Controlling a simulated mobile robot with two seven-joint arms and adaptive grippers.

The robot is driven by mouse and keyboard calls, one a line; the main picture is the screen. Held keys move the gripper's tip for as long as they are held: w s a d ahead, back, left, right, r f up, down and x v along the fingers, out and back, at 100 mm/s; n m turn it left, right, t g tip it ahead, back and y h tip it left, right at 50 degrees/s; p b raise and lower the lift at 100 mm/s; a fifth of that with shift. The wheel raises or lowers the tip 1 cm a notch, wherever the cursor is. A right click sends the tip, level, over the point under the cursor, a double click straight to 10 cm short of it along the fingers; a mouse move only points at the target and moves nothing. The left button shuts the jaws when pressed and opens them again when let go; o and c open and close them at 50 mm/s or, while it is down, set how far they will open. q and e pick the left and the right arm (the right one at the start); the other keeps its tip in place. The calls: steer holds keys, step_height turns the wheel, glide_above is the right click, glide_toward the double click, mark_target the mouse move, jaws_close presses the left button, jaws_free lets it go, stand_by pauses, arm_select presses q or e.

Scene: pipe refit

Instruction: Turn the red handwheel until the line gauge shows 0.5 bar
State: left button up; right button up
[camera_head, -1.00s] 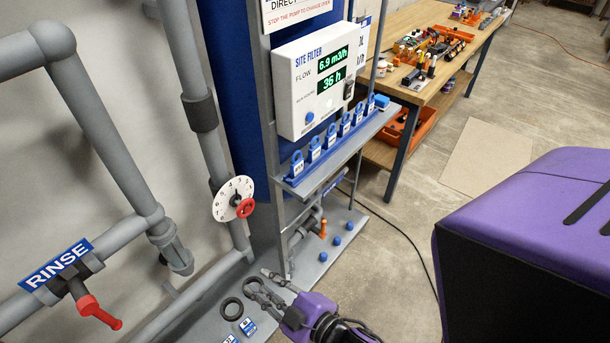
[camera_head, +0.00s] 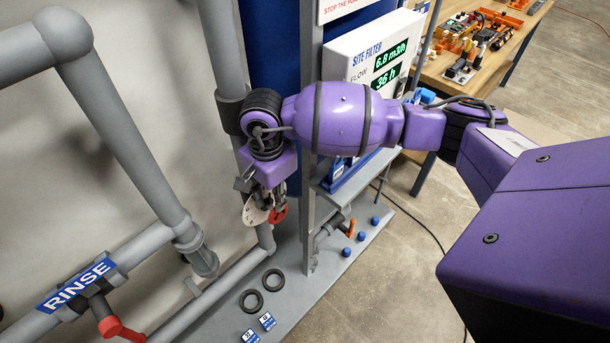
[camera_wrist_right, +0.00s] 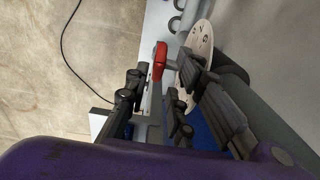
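The red handwheel (camera_head: 278,216) is on the grey upright pipe, in front of a white numbered disc (camera_head: 254,211). In the head view my right gripper (camera_head: 268,202) reaches down over it and hides part of both. In the right wrist view the red handwheel (camera_wrist_right: 159,62) lies between the spread dark fingers of my right gripper (camera_wrist_right: 160,78), with gaps beside it. The white disc (camera_wrist_right: 203,42) is behind the right finger. I see no line gauge with a bar reading. My left gripper is out of view.
The site filter panel (camera_head: 350,45) shows a flow of about 6.8 m3/h and 36 h, partly hidden by my arm. A frame post (camera_head: 309,215) stands close beside my wrist. Black rings (camera_head: 262,290) lie on the base plate. A red-handled RINSE valve (camera_head: 118,328) is at lower left.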

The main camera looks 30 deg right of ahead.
mark_target(276, 213)
step_height(276, 213, down, 7)
steer(key=shift+f, duration=0.2)
stand_by(0.3)
steer(key=shift+w, duration=0.1)
jaws_close()
